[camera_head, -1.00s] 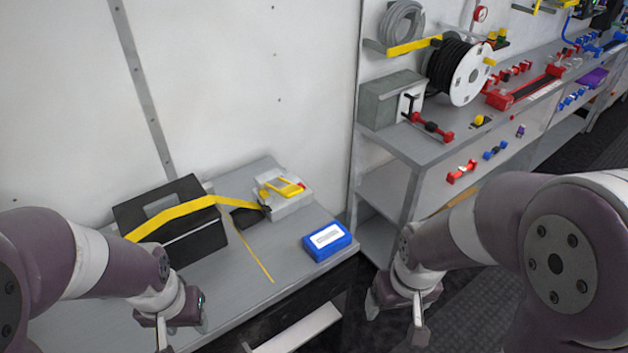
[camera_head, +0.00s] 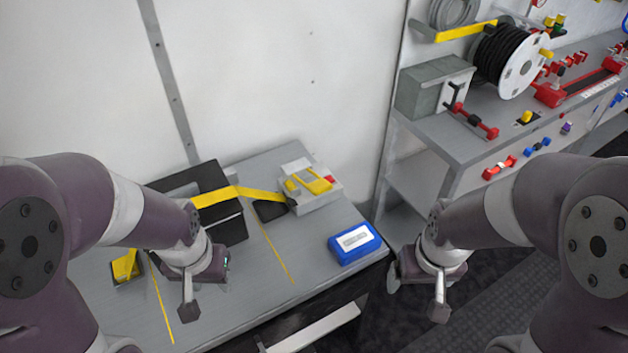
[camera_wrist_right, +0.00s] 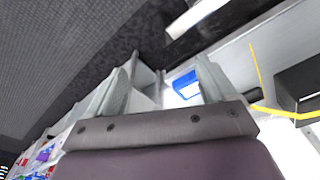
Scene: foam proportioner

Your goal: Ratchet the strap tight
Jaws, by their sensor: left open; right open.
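A yellow strap (camera_head: 215,197) runs over a black box (camera_head: 229,230) on the grey bench. Its right end meets a grey ratchet block (camera_head: 320,206) with a yellow handle (camera_head: 308,183). In the right wrist view the strap (camera_wrist_right: 280,112) shows at the right. My left gripper (camera_head: 190,312) hangs over the front of the bench, left of the ratchet and apart from it. My right gripper (camera_head: 440,310) is open and empty off the bench's right end, over the dark floor. Its fingers (camera_wrist_right: 165,85) show in the right wrist view with nothing between them held.
A blue case (camera_head: 355,243) with a white label sits near the bench's right front corner. A second bench (camera_head: 450,140) at the right carries a cable reel (camera_head: 512,62) and red fittings. The bench front middle is clear.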

